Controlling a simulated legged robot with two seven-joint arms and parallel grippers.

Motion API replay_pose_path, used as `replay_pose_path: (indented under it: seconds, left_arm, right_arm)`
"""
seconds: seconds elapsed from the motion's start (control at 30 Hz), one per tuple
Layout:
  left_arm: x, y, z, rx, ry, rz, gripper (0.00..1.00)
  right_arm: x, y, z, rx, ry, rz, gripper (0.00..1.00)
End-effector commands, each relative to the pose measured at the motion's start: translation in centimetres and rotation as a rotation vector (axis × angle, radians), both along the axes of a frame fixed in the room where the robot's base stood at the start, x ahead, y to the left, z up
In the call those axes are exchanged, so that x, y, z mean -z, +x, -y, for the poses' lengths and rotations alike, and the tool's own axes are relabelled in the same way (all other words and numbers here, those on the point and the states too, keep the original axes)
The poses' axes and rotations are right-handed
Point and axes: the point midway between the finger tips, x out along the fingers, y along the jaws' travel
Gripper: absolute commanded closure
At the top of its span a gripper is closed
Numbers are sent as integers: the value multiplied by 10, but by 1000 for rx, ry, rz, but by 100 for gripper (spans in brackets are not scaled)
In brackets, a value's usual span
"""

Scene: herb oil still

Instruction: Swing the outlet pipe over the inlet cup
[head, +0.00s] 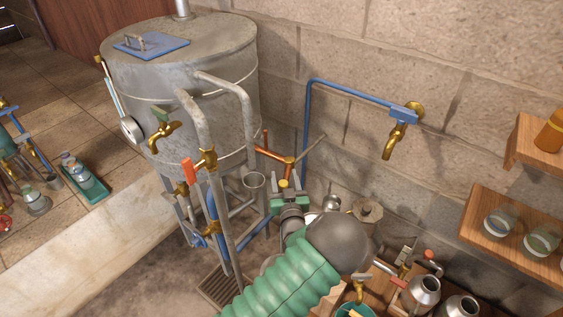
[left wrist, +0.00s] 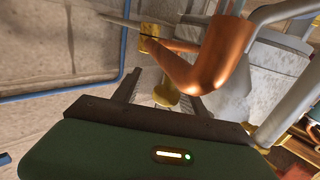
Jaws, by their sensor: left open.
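A copper outlet pipe (head: 272,154) with a brass joint (head: 289,160) stands beside the steel tank. My left gripper (head: 290,183) is open just below the joint. In the left wrist view the copper pipe (left wrist: 227,50) is large and close, and a brass knob (left wrist: 166,96) lies between the open fingers (left wrist: 160,92). Contact cannot be told. My right gripper is not in view.
The steel tank (head: 185,75) with grey pipes and brass taps stands left. A blue wall pipe (head: 306,130) runs behind to a brass tap (head: 395,140). Wooden shelves with jars (head: 515,230) are at right. Metal vessels (head: 422,291) crowd the lower right.

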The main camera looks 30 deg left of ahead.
Motion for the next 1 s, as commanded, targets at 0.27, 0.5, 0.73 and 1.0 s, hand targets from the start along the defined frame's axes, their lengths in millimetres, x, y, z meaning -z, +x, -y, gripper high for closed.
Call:
replay_pose_path:
  seconds: [0.27,0.5,0.73,1.0]
  left_arm:
    - [1,-4,-3,-2,-4,0,50]
    - [2,-2,-3,-2,-3,-1,70]
    - [2,-2,-3,-1,-4,-2,100]
    - [2,-2,-3,-2,-5,-1,100]
  right_arm:
    - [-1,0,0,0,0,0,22]
    - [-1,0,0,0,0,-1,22]
    - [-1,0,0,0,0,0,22]
    - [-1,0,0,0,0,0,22]
